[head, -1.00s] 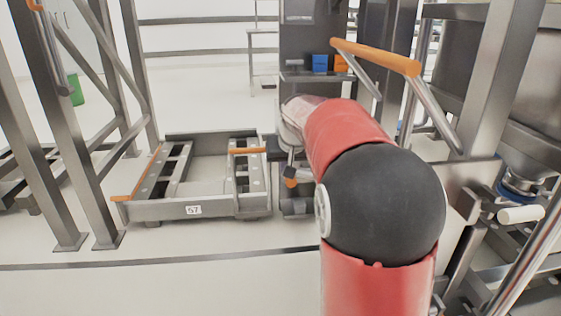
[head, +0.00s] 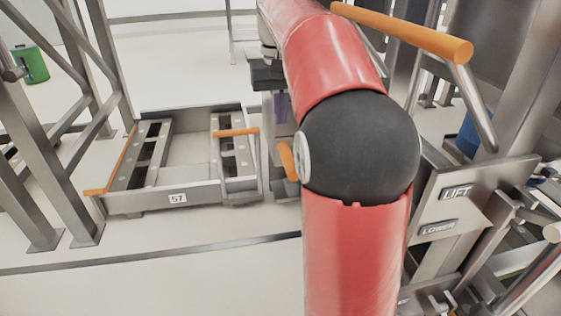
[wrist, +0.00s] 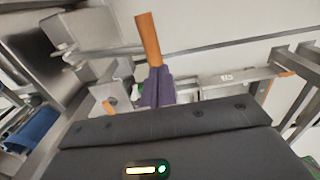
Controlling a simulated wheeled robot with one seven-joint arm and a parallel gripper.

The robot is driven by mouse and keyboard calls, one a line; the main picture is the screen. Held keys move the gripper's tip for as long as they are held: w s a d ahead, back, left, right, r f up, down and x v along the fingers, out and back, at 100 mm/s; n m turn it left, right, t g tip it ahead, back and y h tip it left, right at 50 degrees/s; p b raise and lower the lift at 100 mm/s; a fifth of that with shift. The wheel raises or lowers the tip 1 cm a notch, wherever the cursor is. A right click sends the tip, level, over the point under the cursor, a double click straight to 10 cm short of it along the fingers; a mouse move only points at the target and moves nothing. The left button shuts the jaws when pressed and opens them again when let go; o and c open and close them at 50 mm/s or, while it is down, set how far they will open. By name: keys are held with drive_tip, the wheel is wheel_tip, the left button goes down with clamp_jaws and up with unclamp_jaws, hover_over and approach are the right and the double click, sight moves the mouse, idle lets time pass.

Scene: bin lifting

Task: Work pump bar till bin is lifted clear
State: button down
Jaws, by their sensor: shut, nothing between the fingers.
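My gripper (head: 282,106) points down left of my red arm, its purple fingers partly hidden by the arm. In the wrist view the purple fingers (wrist: 157,88) are together with nothing held. A short orange grip (wrist: 148,38) shows just beyond the fingertips; I cannot tell whether they touch. An orange grip (head: 287,160) also shows below my gripper in the head view, partly behind my elbow; it may be the pump bar's end. A plate (head: 457,192) marked LIFT stands right of my arm above a LOWER label (head: 438,227). The bin is not clearly identifiable.
A low steel frame (head: 178,198) marked 57, with orange handles, lies on the floor at left. A large orange bar (head: 405,32) on a steel rod crosses the upper right. Steel posts (head: 25,205) stand at far left. The front left floor is clear.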

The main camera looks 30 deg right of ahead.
wheel_tip(320, 180, down, 14)
drive_tip(key=b, duration=0.4)
drive_tip(key=shift+d+f, duration=0.15)
drive_tip(key=shift+s, duration=0.1)
wheel_tip(320, 180, down, 10)
drive_tip(key=a+h+b, duration=0.1)
drive_tip(key=h+b, duration=0.1)
drive_tip(key=b, duration=0.1)
drive_tip(key=shift+g+b, duration=0.4)
drive_tip(key=shift+r, duration=0.2)
drive_tip(key=a+p+v, duration=0.1)
drive_tip(key=p+v, duration=0.2)
drive_tip(key=v, duration=0.4)
drive_tip(key=w+a+p+v, duration=0.1)
drive_tip(key=p+v, duration=0.2)
drive_tip(key=v, duration=0.5)
drive_tip(key=shift+a+f, duration=0.25)
drive_tip(key=shift+p, duration=0.3)
